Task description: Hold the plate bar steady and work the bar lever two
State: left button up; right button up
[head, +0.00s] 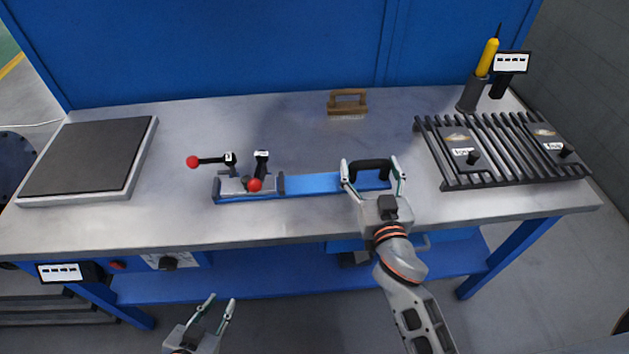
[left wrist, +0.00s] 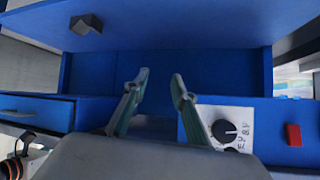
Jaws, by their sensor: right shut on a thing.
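The blue plate bar (head: 312,186) lies flat on the grey workbench, with a black handle (head: 371,168) at its right end. My right gripper (head: 373,178) has its fingers either side of that handle and is shut on it. A clamp block (head: 248,184) sits on the bar's left end. It carries two levers with red knobs: one lever (head: 212,160) points left, the other (head: 259,172) points towards the front. My left gripper (head: 218,309) is open and empty, low in front of the bench. Its parted fingers also show in the left wrist view (left wrist: 162,85).
A dark plate (head: 90,158) lies on the bench at left, a black grate (head: 500,150) at right. A wooden-handled brush (head: 347,102) lies at the back. The bench front has a dial (left wrist: 225,131) and red button (left wrist: 293,134).

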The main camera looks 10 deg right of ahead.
pick_arm(q)
grip_shut()
jog(key=w+d+r+n+t+h, duration=0.1)
jog(key=w+r+t+h, duration=0.1)
jog(key=r, duration=0.8)
jog(key=w+d+r+t+h, duration=0.1)
jog(key=w+r+t+h, duration=0.15)
jog(key=r, duration=0.75)
jog(key=shift+n+g+h, duration=0.45)
jog(key=shift+n+h, duration=0.05)
jog(key=shift+h, duration=0.05)
jog(key=w+r, duration=0.1)
jog(key=w, duration=0.1)
jog(key=w+d+r, duration=0.1)
jog(key=w, duration=0.2)
jog(key=w+r, duration=0.1)
jog(key=w, duration=0.1)
jog(key=shift+w+d+r, duration=0.2)
jog(key=shift+w+r, duration=0.15)
jog(key=shift+r, duration=0.05)
jog(key=w+d+r+h, duration=0.1)
jog(key=w+d+r, duration=0.1)
jog(key=w+r, duration=0.65)
jog(key=w+d+f+n+g+y, duration=0.2)
jog(key=w+d+g+y, duration=0.1)
jog(key=w+d+g, duration=0.4)
jog(key=a+r+g+y, duration=0.3)
jog(key=a+r+y, duration=0.3)
jog(key=a, duration=0.6)
jog(key=shift+v, duration=0.8)
